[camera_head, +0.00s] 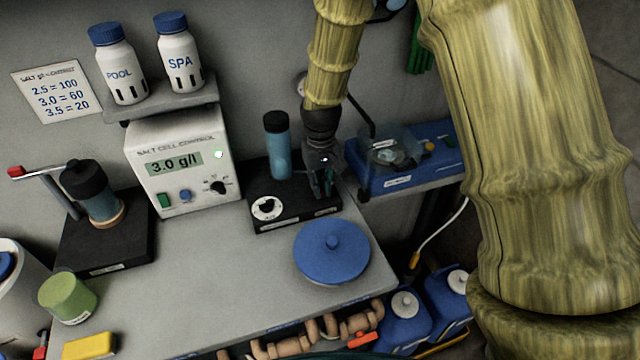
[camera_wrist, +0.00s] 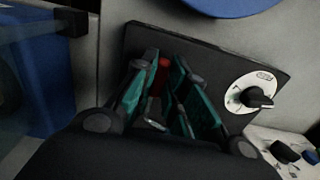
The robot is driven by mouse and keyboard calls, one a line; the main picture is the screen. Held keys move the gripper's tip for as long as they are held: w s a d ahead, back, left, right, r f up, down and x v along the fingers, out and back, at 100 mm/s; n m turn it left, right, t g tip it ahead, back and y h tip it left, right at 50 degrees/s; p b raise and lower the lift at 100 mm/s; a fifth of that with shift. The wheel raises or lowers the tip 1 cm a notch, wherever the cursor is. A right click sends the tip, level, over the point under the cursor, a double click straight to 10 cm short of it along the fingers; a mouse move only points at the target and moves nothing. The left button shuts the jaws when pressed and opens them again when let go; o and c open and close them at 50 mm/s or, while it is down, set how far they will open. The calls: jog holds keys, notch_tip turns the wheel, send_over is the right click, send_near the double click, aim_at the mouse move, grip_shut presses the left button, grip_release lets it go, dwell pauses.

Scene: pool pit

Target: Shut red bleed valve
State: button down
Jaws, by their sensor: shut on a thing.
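In the wrist view a small red part (camera_wrist: 161,76), which looks like the red bleed valve's handle, shows between the teal-padded fingers of my gripper (camera_wrist: 166,72). My gripper is shut on it, low over the black base plate (camera_wrist: 215,72). In the head view my gripper (camera_head: 325,178) reaches down at the right end of that plate, beside a blue cylinder with a dark cap (camera_head: 277,148). The red part is hidden there by the gripper. The valve's exact angle cannot be told.
A dial (camera_head: 266,208) sits on the plate's front. A blue round lid (camera_head: 332,250) lies in front. The salt cell control box (camera_head: 182,165), reading 3.0 g/l, stands left. A blue case (camera_head: 410,165) is at right. A red-tipped lever (camera_head: 16,172) is far left.

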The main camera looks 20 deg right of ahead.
jog(key=c, duration=1.4)
grip_release()
jog(key=shift+c, duration=0.2)
notch_tip(320, 180, up, 12)
